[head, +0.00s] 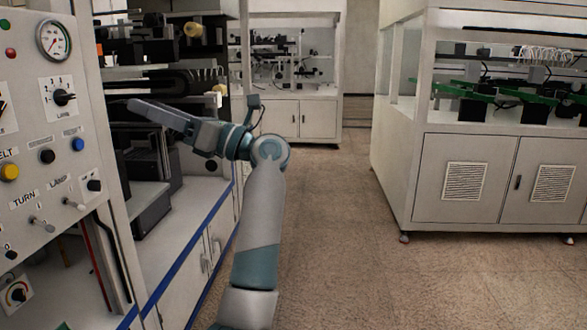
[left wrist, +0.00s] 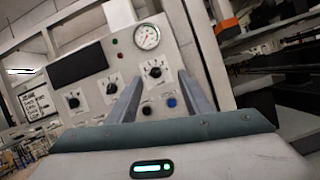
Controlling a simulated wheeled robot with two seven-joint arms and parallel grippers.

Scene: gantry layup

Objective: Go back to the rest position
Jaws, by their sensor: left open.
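My left gripper (head: 135,105) is in front of the machine bay in the head view, with its fingers pointing left toward the control panel (head: 45,150). In the left wrist view, its two fingers (left wrist: 159,77) stand apart with nothing between them. Behind them that view shows the panel (left wrist: 100,72) with a pressure gauge (left wrist: 146,37), black rotary knobs and a blue button (left wrist: 171,102). The fingers look clear of the panel, though the exact gap is hard to judge. My right gripper is in neither view.
A white cabinet with machinery (head: 465,180) stands at the right, and another cabinet (head: 300,117) stands at the back. The speckled floor (head: 390,270) between them is clear. The machine bay's blue-edged counter (head: 190,264) runs close along the left of my arm.

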